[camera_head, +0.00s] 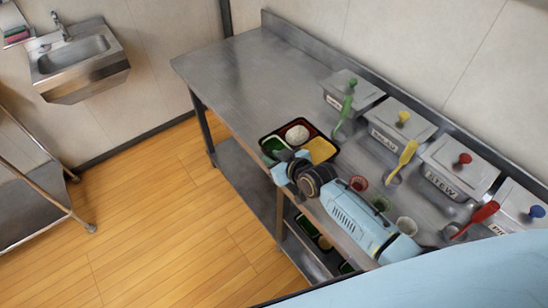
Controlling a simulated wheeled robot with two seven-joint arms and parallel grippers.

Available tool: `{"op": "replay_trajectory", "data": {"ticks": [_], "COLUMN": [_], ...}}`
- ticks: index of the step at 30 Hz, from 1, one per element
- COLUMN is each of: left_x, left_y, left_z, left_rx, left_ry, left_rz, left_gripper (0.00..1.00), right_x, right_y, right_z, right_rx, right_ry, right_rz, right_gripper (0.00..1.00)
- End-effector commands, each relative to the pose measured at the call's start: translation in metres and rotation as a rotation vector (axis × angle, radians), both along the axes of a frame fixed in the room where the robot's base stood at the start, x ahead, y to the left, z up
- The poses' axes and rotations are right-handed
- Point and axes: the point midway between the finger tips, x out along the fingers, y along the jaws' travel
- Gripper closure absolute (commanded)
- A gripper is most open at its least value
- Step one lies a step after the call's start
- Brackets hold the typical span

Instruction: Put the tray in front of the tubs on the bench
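A dark bento tray (323,135) with white, yellow and green fillings is at the bench's front edge, to the left of the small cups. The steel bench (230,72) has a row of lidded steel tubs along its back: green-knobbed (362,95), yellow-knobbed (408,128), red-knobbed (467,171) and blue-knobbed (515,206). My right gripper (290,160) reaches in from the lower right and is at the tray's near edge. Its wrist hides most of its fingers and the tray's near side, so its grip is unclear. My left gripper is out of view.
Green (345,104), yellow (405,157) and red (477,214) ladles stand by the tubs. More trays (312,232) lie on the lower shelf. The bench's left end is clear. A sink (76,55) is on the wall.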

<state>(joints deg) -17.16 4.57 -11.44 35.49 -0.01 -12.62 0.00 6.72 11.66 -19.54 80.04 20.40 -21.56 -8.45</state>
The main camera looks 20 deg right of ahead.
Motion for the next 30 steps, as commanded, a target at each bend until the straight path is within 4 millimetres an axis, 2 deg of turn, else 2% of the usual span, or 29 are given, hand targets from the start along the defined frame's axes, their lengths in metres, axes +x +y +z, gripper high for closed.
{"op": "replay_trajectory", "data": {"ticks": [7,10,24,30], "left_x": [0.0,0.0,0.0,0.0], "left_y": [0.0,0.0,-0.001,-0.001], "left_z": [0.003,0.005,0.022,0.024], "left_rx": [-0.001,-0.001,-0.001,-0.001], "left_ry": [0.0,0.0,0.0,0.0], "left_rz": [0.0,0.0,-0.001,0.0], "left_gripper": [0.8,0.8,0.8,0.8], "right_x": [-0.001,-0.01,-0.082,-0.097], "right_y": [0.0,-0.004,-0.029,-0.035], "right_z": [0.004,0.008,0.05,0.058], "right_rx": [0.0,-0.001,-0.002,0.0], "right_ry": [0.0,0.001,0.0,0.001], "right_rz": [0.0,0.0,0.001,0.0], "right_gripper": [0.75,0.75,0.75,0.75]}}
